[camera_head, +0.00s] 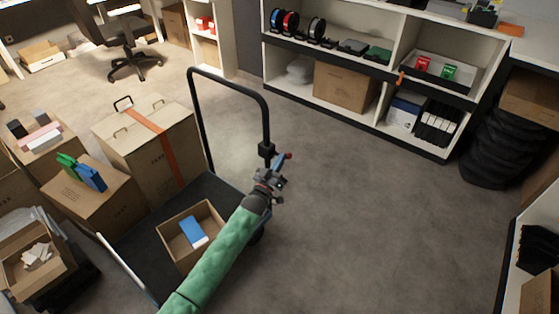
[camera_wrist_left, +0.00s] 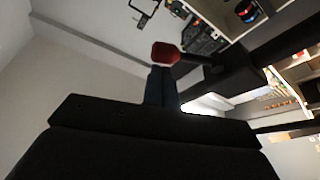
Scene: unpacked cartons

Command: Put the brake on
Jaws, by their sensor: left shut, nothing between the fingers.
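A cart with a dark deck (camera_head: 140,232) has a black tubular handle (camera_head: 197,120). A black block (camera_head: 267,150) sits low on the handle's right post; it also shows in the left wrist view (camera_wrist_left: 228,72). A short lever with a red knob (camera_head: 288,156) sticks out from this block. In the left wrist view the red knob (camera_wrist_left: 165,53) is just beyond my fingertips. My left gripper (camera_head: 280,160) is shut and empty, right beside the knob; its fingers (camera_wrist_left: 161,82) show in the wrist view. I cannot tell whether they touch it. My right gripper is not in view.
An open carton (camera_head: 177,243) with a blue item stands on the deck. A large strapped carton (camera_head: 120,150) stands behind it. White shelves (camera_head: 450,150) line the back, with black tyres (camera_head: 490,150) at right. The floor right of the handle is clear.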

